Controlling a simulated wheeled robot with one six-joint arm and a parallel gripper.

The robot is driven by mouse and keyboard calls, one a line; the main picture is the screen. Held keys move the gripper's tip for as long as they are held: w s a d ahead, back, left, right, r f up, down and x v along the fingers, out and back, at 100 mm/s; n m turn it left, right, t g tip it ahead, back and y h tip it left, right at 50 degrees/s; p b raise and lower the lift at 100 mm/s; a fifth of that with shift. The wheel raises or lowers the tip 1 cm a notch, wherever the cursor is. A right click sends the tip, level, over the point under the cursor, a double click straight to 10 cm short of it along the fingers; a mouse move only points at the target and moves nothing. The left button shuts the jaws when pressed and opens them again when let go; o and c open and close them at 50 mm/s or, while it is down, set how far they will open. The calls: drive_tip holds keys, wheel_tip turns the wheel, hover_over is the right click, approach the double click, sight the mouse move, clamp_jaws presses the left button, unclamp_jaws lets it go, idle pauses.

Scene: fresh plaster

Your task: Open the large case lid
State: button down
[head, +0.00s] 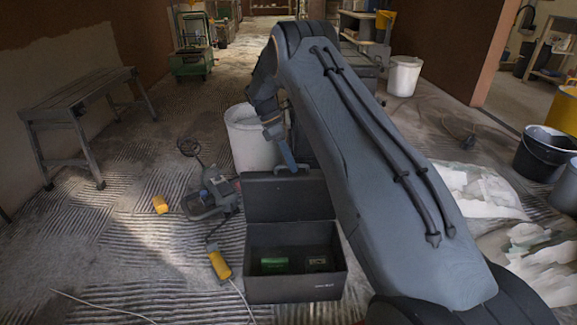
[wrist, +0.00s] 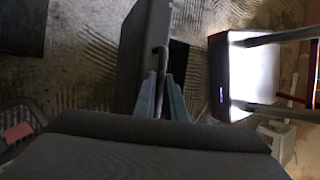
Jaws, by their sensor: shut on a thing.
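The large dark grey case (head: 275,290) sits on the floor in the head view. Its lid (head: 285,203) is raised and stands upright at the back of the open box. A green item (head: 274,265) and a small dark item (head: 317,263) lie inside. My gripper (head: 288,166) is at the lid's top edge, shut on the lid handle (head: 293,172). In the wrist view, my blue-grey fingers (wrist: 161,84) close around the bent handle (wrist: 159,52), with the lid (wrist: 142,50) beside them. My arm covers part of the case's right side.
A white bucket (head: 250,140) stands close behind the lid. A grey power tool (head: 212,195), a yellow block (head: 160,204) and a yellow corded tool (head: 220,264) lie left of the case. Crumpled white sheeting (head: 475,190) lies at right. The left floor is mostly free.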

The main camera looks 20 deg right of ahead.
drive_tip(key=shift+a+f, duration=0.25)
drive_tip(key=c, duration=2.1)
unclamp_jaws()
